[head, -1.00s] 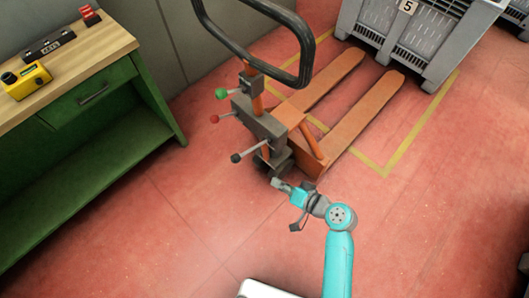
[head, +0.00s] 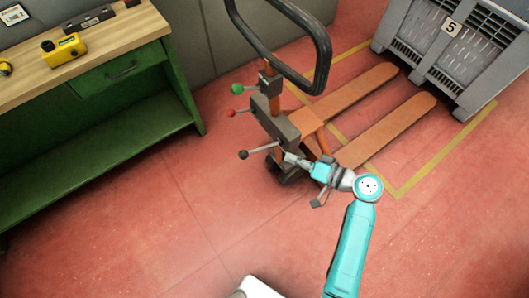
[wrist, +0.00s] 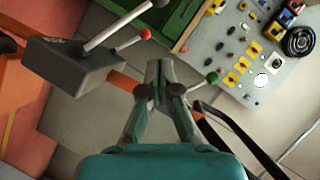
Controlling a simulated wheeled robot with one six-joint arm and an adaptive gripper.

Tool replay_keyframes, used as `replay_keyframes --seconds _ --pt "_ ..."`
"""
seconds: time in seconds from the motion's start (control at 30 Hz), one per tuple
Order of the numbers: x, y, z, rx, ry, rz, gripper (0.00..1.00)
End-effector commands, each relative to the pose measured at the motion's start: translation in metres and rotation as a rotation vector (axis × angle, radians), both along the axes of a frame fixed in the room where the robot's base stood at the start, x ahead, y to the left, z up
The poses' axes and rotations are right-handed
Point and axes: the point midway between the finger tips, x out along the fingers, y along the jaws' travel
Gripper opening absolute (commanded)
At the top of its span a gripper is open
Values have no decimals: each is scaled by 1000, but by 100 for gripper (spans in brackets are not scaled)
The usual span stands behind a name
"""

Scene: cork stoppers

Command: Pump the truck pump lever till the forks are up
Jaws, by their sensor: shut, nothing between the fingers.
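The orange pallet truck (head: 355,92) stands on the red floor with its two forks low, pointing away from me. Its grey pump block (head: 276,120) carries levers with a green knob (head: 237,89), a red knob (head: 231,113) and a black knob (head: 243,154). I cannot tell which is the pump lever. My gripper (head: 288,158) is shut and empty, close to the lower part of the block, right of the black knob. In the wrist view my fingertips (wrist: 158,64) lie below the red knob (wrist: 145,33) and left of the green knob (wrist: 212,77); contact is unclear.
The truck's black loop handle (head: 322,65) rises above the block. A green workbench (head: 110,80) with a yellow device (head: 64,49) stands at left. A grey crate (head: 490,50) marked 5 stands beyond the forks. A button panel (wrist: 250,50) shows in the wrist view. The front floor is clear.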

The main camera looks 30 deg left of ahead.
Motion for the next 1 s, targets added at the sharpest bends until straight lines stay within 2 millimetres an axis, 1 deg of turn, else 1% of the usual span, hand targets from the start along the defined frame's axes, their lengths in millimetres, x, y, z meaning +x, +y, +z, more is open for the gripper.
replay_keyframes --seconds 0.17,0.63,0.7,0.8,1.0 --pt "0 17 -4 -1 0 3 0" --pt "-1 99 -27 0 2 2 0" --pt "-10 104 -35 -1 3 2 0" --pt "-16 111 -41 -1 0 2 0" --pt "-23 118 -47 -1 1 -1 0"
